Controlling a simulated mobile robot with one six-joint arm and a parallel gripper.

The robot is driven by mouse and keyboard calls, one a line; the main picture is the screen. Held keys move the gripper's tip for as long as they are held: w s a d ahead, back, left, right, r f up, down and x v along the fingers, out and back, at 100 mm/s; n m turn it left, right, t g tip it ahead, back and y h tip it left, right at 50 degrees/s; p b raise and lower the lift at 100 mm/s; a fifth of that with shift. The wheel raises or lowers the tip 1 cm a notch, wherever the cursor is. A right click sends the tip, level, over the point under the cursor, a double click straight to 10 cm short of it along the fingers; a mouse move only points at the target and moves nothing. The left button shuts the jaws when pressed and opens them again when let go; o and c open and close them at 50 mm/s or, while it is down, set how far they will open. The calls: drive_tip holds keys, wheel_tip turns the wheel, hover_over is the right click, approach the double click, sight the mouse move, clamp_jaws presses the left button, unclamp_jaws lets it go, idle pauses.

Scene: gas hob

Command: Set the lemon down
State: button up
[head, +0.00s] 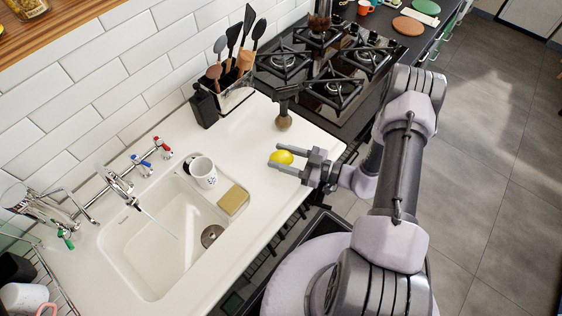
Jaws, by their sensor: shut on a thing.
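The yellow lemon (282,157) is between the fingers of my gripper (281,162), which is shut on it. My gripper reaches in from the right, over the white counter (252,195) to the right of the sink. One finger partly covers the lemon. I cannot tell whether the lemon touches the counter or is held a little above it.
A pepper mill (284,119) stands just behind the lemon. A utensil holder (236,95) and the gas hob (335,70) are farther back. The counter left of the lemon is bare.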

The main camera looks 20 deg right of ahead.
sight(281, 161)
drive_tip(key=shift+w+f, duration=0.2)
drive_tip(key=shift+w, duration=0.25)
drive_tip(key=shift+f+b, duration=1)
drive_tip(key=shift+f, duration=0.65)
drive_tip(key=o, duration=1.5)
drive_tip(key=shift+c, duration=0.2)
